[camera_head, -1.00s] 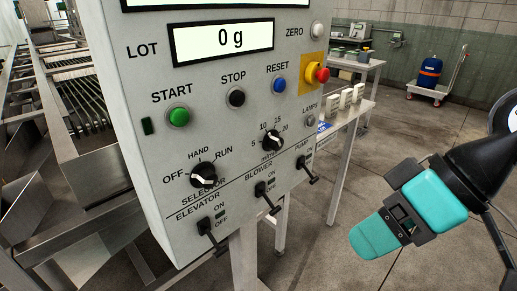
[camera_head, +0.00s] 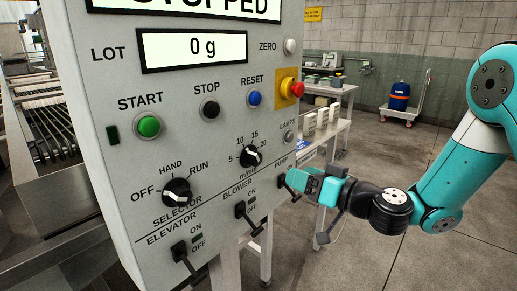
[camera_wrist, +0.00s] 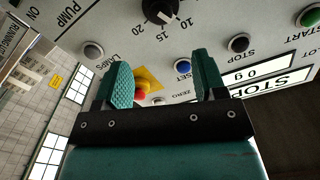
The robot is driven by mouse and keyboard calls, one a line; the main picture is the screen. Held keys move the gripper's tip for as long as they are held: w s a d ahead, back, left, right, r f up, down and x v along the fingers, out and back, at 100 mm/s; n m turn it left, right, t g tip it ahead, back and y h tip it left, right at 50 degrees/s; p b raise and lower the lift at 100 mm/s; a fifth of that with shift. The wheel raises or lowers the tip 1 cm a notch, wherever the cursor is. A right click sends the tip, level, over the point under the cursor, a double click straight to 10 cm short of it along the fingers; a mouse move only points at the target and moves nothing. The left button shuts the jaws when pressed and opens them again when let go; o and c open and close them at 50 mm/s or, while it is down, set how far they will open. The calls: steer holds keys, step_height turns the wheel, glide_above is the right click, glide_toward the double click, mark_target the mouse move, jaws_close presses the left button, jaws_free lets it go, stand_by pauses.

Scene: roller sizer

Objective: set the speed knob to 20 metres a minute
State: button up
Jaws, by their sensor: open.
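The speed knob (camera_head: 250,156) is a black dial with a white mark on the grey panel, above "m/min", with 5, 10, 15 and 20 around it. Its mark seems to lie near 10. The knob also shows at the top of the wrist view (camera_wrist: 158,10), partly cut off. My gripper (camera_head: 308,184) is right of and below the knob, in front of the panel near the pump lever (camera_head: 289,184). In the wrist view its two teal fingers (camera_wrist: 163,68) are apart and empty, with the knob beyond their tips and no contact visible.
The selector knob (camera_head: 177,197), blower lever (camera_head: 247,216) and elevator lever (camera_head: 184,255) stick out below. The red emergency stop (camera_head: 292,89), blue reset (camera_head: 254,98), black stop (camera_head: 210,109) and lamps button (camera_head: 288,137) are close above. Open floor lies right of the panel.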

mark_target(258, 160)
steer(key=p+x, duration=0.8)
steer(key=x, duration=0.4)
steer(key=shift+r, duration=0.1)
steer(key=shift+w+a, duration=0.3)
steer(key=shift+a, duration=0.2)
steer(key=c, duration=0.9)
